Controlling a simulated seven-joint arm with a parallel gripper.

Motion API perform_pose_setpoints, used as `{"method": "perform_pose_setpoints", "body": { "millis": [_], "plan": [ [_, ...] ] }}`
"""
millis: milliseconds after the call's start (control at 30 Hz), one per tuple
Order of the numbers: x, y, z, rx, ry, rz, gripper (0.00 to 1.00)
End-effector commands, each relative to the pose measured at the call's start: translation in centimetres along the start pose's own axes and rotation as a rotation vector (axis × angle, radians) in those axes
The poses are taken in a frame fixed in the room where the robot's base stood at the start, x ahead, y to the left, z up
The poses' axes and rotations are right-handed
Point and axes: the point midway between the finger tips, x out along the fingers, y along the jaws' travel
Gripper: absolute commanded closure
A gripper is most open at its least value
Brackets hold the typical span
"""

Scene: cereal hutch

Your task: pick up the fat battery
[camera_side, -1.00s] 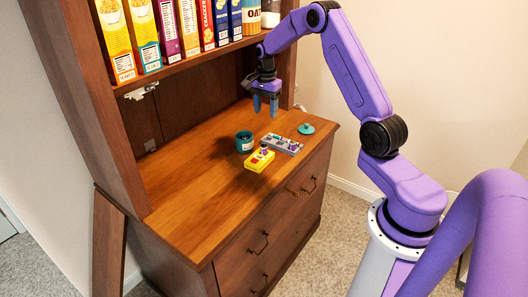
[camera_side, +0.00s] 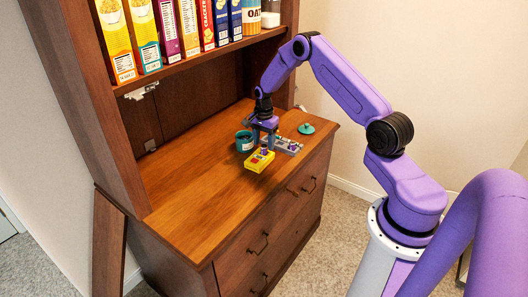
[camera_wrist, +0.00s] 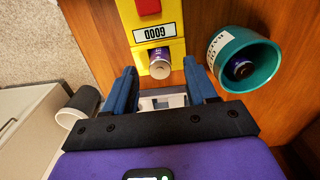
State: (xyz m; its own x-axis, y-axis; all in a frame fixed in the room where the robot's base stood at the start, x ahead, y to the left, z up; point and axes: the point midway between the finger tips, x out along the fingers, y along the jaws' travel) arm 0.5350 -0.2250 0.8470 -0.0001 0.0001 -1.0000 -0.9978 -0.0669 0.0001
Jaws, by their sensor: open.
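A battery (camera_wrist: 160,62) with a dark purple body and pale end sits at the end of the yellow tester (camera_wrist: 171,22), beyond the fingertips. The tester (camera_side: 258,161) lies in front of the tray. Another dark battery (camera_wrist: 241,68) is inside the teal cup (camera_wrist: 270,57).
The teal cup (camera_side: 244,144) stands close left of my gripper. A teal lid (camera_side: 306,128) lies to the right, behind the tray. Cereal boxes (camera_side: 170,30) fill the shelf above. The left part of the wooden top (camera_side: 190,195) is clear.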

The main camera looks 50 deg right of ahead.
Motion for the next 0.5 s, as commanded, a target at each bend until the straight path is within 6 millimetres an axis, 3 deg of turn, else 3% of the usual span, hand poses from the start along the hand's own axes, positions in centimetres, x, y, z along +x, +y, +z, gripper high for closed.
{"method": "perform_pose_setpoints", "body": {
  "millis": [133,433,500],
  "plan": [
    [1.7,0.0,0.0,0.001,0.000,0.000,0.43],
    [2.0,0.0,0.0,0.000,0.000,-0.001,0.43],
    [2.0,0.0,0.0,0.000,0.000,-0.001,0.66]
  ]
}}
